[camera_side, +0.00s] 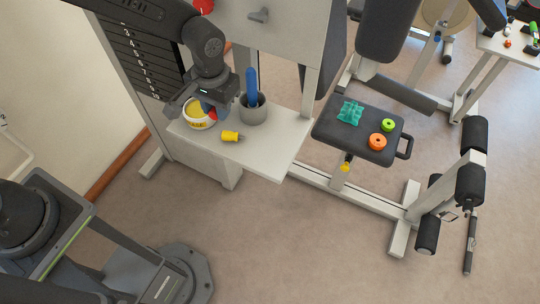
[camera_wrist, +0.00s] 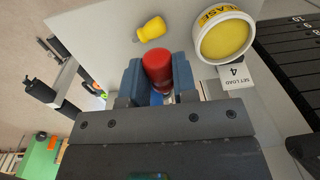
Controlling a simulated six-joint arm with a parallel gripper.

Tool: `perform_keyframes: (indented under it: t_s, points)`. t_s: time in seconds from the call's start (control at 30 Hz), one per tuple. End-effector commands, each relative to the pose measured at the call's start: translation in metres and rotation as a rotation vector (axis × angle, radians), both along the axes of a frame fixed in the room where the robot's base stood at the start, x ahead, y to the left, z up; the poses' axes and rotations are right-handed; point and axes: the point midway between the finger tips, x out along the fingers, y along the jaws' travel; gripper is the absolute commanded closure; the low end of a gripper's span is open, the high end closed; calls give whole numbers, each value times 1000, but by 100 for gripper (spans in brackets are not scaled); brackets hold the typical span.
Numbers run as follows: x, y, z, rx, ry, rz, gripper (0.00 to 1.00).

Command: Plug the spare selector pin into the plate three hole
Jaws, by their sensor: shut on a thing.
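My gripper (camera_side: 212,106) is over the left part of the white shelf, beside the grease tin. In the wrist view its blue fingers (camera_wrist: 159,82) are shut on a red-knobbed pin (camera_wrist: 157,66). The knob shows between the fingers, with a little bright metal below it; the rest of the pin is hidden. The black weight stack (camera_side: 140,45), with white plate numbers, stands behind and left of my gripper. Its plates also show at the right of the wrist view (camera_wrist: 290,50). The plate three hole is too small to make out. A yellow-handled piece (camera_side: 230,136) lies on the shelf.
The shelf (camera_side: 275,150) also holds an open yellow grease tin (camera_side: 198,112) and a grey cup (camera_side: 253,108) with a tall blue handle. A "SET LOAD 4" card (camera_wrist: 235,75) lies beside the tin. The shelf's front right is clear. A padded bench (camera_side: 335,133) stands to the right.

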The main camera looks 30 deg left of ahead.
Motion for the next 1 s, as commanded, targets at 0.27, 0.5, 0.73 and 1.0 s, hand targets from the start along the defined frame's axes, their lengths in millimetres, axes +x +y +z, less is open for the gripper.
perform_keyframes:
  t_s: [0.27,0.5,0.73,1.0]
  points:
    - [-1,-21,7,-50,9,-5,96]
    - [-2,-25,4,-48,9,-6,96]
    - [-10,-68,-23,-47,10,-12,96]
    - [-19,-120,-55,-47,9,-8,96]
